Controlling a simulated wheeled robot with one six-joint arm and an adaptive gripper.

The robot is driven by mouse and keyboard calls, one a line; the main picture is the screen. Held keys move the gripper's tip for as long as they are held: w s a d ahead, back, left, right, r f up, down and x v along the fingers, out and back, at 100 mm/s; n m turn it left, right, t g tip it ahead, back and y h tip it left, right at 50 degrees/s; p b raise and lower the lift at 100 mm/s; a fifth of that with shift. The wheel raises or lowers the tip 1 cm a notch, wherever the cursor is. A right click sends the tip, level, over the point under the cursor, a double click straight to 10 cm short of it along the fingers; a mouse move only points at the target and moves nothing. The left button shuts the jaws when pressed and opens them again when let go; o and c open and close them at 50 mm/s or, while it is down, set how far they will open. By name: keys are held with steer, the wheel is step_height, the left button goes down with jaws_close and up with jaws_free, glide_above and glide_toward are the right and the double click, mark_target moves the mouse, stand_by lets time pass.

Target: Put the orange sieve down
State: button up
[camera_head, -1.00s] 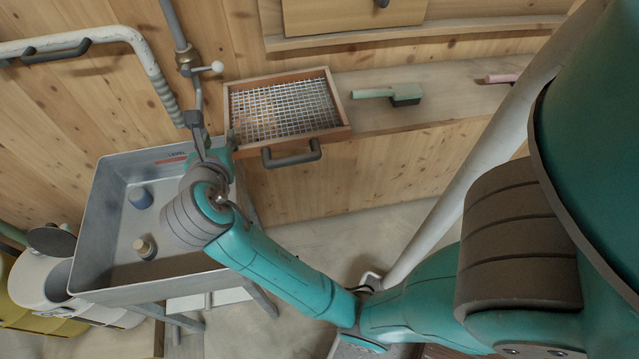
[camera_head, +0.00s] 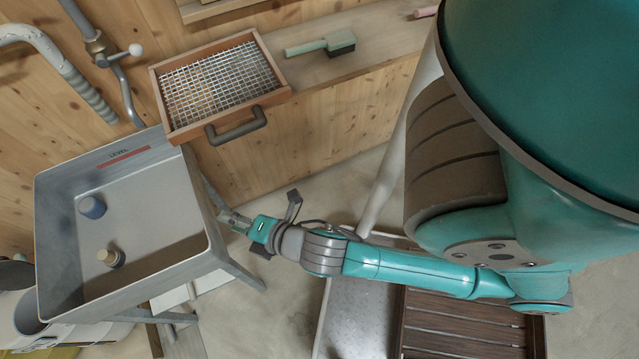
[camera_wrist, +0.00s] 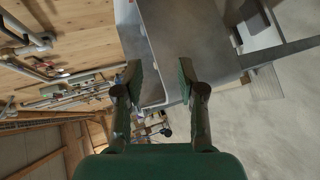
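The orange sieve (camera_head: 218,82) has an orange-brown wooden frame, a metal mesh and a dark handle (camera_head: 236,127). In the head view it lies at the left end of the wooden ledge, its handle sticking out past the ledge's front edge. My gripper (camera_head: 228,217) is below the sieve, beside the right side of the grey metal tub, apart from the sieve. In the wrist view my gripper (camera_wrist: 160,80) has its two fingers spread with nothing held between them. The sieve cannot be made out in the wrist view.
The grey metal tub (camera_head: 150,205) on legs stands at the left, holding a blue knob-like piece (camera_head: 92,207) and a tan one (camera_head: 110,257). A green brush (camera_head: 322,46) lies on the ledge (camera_head: 375,50) right of the sieve. A slatted brown board (camera_head: 450,325) is at the bottom.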

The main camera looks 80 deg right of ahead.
steer(key=s+a+m+y, duration=0.2)
steer(key=s+m, duration=0.5)
steer(key=s, duration=0.4)
steer(key=shift+a+m+t, duration=0.3)
steer(key=shift+a, duration=0.25)
steer(key=s+r+m, duration=0.1)
steer(key=s+m, duration=0.1)
steer(key=s+r+m, duration=0.1)
steer(key=s+m, duration=0.2)
steer(key=s+r+m+t, duration=0.1)
steer(key=s+m, duration=0.2)
steer(key=shift+s+a+r+y, duration=0.1)
steer(key=shift+a+r+y, duration=0.1)
steer(key=shift+r+y, duration=0.15)
steer(key=shift+c, duration=0.6)
steer(key=shift+s+r, duration=0.15)
steer(key=shift+r, duration=0.05)
steer(key=shift+c, duration=0.5)
steer(key=shift+d+m, duration=0.15)
steer(key=shift+m, duration=0.15)
